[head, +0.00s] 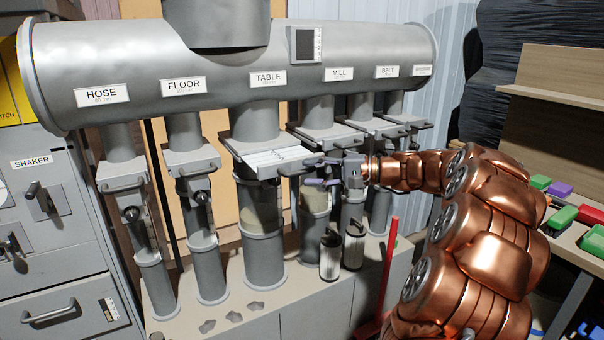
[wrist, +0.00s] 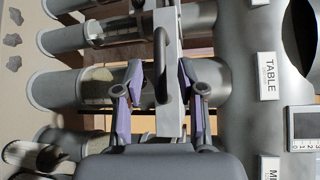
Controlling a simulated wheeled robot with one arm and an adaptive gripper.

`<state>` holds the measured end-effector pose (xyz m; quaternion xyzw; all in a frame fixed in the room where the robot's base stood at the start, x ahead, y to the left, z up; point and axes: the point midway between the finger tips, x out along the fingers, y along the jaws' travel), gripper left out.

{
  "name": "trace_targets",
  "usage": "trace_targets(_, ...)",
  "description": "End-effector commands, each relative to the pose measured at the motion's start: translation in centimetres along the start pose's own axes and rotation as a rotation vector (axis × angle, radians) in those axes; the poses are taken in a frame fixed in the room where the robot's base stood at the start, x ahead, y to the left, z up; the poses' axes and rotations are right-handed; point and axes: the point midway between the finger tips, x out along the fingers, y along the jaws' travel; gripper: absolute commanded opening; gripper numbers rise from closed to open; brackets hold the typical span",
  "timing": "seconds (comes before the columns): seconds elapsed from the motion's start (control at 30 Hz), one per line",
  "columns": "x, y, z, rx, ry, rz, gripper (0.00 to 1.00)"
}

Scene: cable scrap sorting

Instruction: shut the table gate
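The table gate (head: 272,160) is a grey slide with a pale ribbed plate on the pipe under the TABLE label (head: 268,78). Its plate sticks out toward the front, past the pipe. In the wrist view the gate's plate (wrist: 168,20) runs down the middle, with its dark bar handle (wrist: 161,60) on it. My gripper (head: 318,172) is at the front end of this gate. In the wrist view my gripper (wrist: 160,80) has its purple-padded fingers apart, one on each side of the handle and plate. I see gaps beside the handle; contact is not clear.
The FLOOR gate (head: 192,160) stands left and the MILL gate (head: 328,135) right, close to my gripper. Two small canisters (head: 330,255) stand on the ledge below. A red post (head: 390,250) rises near my arm. Coloured blocks (head: 562,215) lie on a bench at right.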

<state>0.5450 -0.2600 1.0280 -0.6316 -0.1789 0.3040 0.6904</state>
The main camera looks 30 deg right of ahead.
Motion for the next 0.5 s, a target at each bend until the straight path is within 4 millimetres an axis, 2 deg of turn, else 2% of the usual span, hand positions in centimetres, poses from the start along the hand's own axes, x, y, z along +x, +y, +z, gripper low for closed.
trace_targets(0.2,2.4,0.1,0.0,0.001,0.000,0.001,0.39)
trace_targets(0.5,3.1,0.0,0.0,0.000,0.001,0.001,0.39)
